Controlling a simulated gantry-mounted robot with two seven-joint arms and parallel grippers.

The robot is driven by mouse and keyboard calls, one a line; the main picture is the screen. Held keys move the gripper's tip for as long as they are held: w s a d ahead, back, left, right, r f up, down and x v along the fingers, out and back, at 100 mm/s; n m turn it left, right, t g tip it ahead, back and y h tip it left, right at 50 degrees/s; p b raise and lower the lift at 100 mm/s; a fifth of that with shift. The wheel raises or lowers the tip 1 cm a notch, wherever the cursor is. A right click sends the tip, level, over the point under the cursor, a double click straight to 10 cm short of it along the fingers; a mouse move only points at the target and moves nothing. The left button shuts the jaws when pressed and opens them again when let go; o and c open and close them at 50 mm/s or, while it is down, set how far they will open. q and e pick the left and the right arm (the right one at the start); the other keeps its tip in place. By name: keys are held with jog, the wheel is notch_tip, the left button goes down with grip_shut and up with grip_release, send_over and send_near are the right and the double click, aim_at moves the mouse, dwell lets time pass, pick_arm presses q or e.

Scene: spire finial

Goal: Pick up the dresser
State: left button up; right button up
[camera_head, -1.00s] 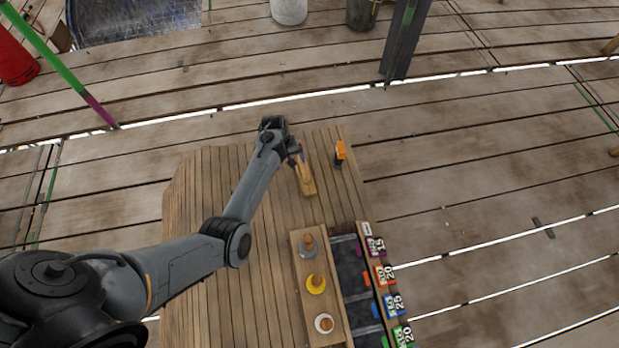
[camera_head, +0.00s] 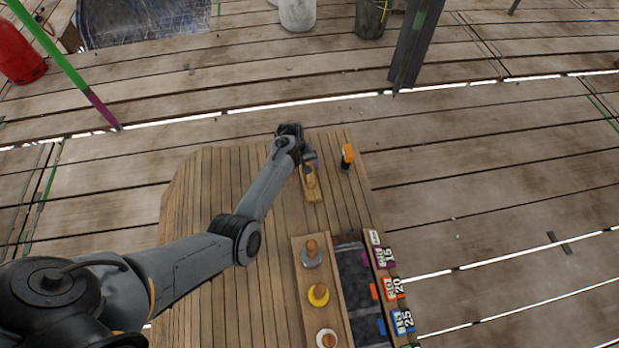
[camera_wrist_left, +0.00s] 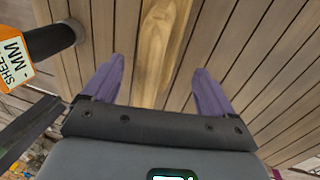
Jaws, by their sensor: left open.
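The dresser appears to be the pale wooden tool (camera_head: 313,190) lying on the far part of the plank table. It also shows in the left wrist view (camera_wrist_left: 160,40), running away from the jaws at the top middle. My left gripper (camera_head: 311,165) is above the tool. In the left wrist view, its two purple fingers (camera_wrist_left: 159,75) are apart, one on each side of the tool, with nothing held between them. The gripper and wrist hide part of the tool. I cannot tell how high the fingers are above it. My right gripper is not in view.
A black tool with an orange tag (camera_head: 347,155) stands just right of the gripper; its tag reads "SHEET - MM" in the wrist view (camera_wrist_left: 14,62). A wooden rack (camera_head: 303,268) with knobbed pieces and a dark tray (camera_head: 351,262) with coloured number labels lie nearer. The table's left side is clear.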

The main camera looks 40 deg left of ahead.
pick_arm(q)
jog(key=shift+w+d+f+b, duration=0.15)
jog(key=shift+w+f+b, duration=0.1)
jog(key=shift+f+b, duration=0.55)
jog(key=shift+w+d+f+b, duration=0.2)
jog(key=shift+f+b, duration=0.3)
jog(key=shift+f, duration=0.6)
jog(key=c, duration=1.2)
jog(key=shift+c, duration=0.2)
jog(key=shift+r, duration=0.15)
